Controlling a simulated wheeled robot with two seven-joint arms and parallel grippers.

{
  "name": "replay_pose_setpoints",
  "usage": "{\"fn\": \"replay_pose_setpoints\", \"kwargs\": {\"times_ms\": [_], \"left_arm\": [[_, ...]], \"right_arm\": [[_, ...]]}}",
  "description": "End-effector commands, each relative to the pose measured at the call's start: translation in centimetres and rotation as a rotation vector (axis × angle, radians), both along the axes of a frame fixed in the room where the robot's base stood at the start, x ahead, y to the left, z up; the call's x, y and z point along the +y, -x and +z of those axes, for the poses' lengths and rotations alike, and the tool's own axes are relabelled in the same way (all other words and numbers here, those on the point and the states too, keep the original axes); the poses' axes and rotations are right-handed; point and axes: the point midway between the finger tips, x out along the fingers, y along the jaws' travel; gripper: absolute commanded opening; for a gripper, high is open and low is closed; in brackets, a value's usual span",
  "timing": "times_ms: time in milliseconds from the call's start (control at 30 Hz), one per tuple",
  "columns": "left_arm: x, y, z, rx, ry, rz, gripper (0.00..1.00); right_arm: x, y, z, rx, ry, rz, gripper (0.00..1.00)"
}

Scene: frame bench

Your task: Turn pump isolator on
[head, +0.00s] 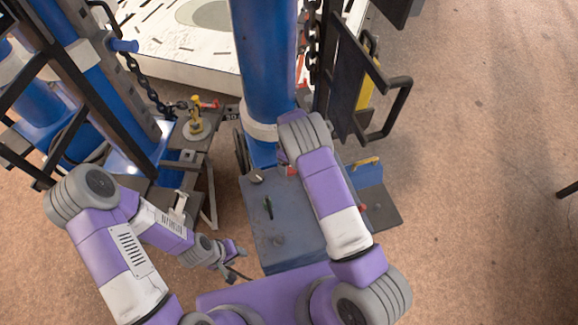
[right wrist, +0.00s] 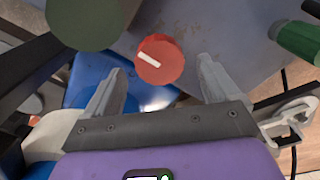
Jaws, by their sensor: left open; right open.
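A round red knob with a white pointer line (right wrist: 158,60) is on a blue-grey panel in the right wrist view. Its pointer line slants from upper left to lower right. I cannot tell from a label whether it is the pump isolator. My right gripper (right wrist: 160,68) is open, with one finger on each side of the knob's near edge and no clear contact. In the head view the right arm largely hides this gripper; a bit of red shows beside it. My left gripper (head: 240,263) is open and empty, low beside the left edge of the panel box (head: 285,245).
A green handle (right wrist: 298,42) and a dark round knob (right wrist: 85,20) flank the red knob. A blue column (head: 265,70) stands behind the panel. Chains, black bars and a yellow-topped fitting (head: 195,122) are nearby. Open floor (head: 480,180) lies at right.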

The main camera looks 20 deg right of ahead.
Motion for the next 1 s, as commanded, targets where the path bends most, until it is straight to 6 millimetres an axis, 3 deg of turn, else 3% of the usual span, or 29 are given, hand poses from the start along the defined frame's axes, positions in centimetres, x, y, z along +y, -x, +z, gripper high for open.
{"fn": "replay_pose_setpoints", "kwargs": {"times_ms": [200, 567, 900, 1000], "left_arm": [[0.0, 0.0, -0.6, -0.001, 0.0, 0.0, 0.43], [0.0, 0.0, -0.6, 0.0, 0.0, 0.0, 0.43], [0.0, 0.0, -0.6, 0.0, 0.0, 0.0, 0.43], [0.0, 0.0, -0.6, 0.0, 0.0, 0.0, 0.43]], "right_arm": [[0.0, 0.0, -2.7, 0.0, 0.0, 0.0, 0.89], [0.0, 0.0, -3.1, -0.001, 0.0, 0.0, 0.87], [0.0, 0.0, -3.1, -0.001, 0.0, 0.0, 0.35], [0.0, 0.0, -3.1, -0.002, 0.001, -0.001, 0.33]]}}
